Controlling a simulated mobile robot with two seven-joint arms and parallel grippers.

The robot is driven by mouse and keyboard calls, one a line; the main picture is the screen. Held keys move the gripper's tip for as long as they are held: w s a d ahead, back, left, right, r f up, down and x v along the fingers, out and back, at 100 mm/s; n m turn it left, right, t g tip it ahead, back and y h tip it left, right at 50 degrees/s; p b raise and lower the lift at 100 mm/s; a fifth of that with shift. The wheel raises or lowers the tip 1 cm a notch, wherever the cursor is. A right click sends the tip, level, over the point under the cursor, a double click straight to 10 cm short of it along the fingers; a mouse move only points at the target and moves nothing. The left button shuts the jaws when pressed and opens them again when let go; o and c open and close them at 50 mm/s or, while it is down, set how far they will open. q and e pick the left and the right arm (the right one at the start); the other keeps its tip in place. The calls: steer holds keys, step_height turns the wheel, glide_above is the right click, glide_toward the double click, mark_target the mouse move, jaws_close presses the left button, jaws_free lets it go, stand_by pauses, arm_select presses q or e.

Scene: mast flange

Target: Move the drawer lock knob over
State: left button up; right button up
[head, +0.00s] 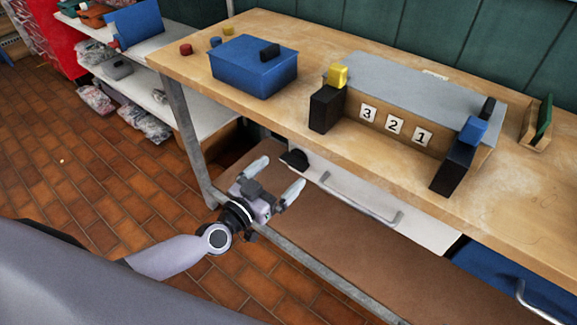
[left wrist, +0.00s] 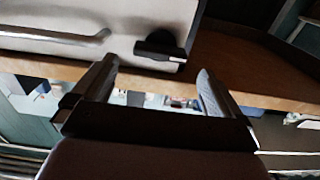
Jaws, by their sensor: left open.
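The drawer lock knob (head: 295,158) is a black piece at the left end of the pale drawer front (head: 345,187), under the workbench top. It also shows in the left wrist view (left wrist: 160,45), as a dark round part with a bar-like part. My left gripper (head: 285,171) is open and empty, just short of the knob in the head view. In the left wrist view its fingers (left wrist: 156,74) are spread, with the knob ahead between their tips and no visible contact. My right gripper is in neither view.
A metal bar handle (head: 360,198) runs along the drawer front, right of the knob. The workbench (head: 235,118) has a metal leg (head: 186,135) left of my gripper and a brown lower shelf (head: 355,250). A blue drawer (head: 500,278) is at lower right.

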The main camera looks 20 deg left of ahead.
mark_target(291, 164)
arm_select(q)
steer(key=shift+x, duration=1.15)
steer(key=shift+w+d, duration=0.25)
steer(key=shift+w, duration=0.4)
steer(key=shift+c, duration=0.3)
steer(key=c, duration=1)
steer(key=shift+o, duration=0.2)
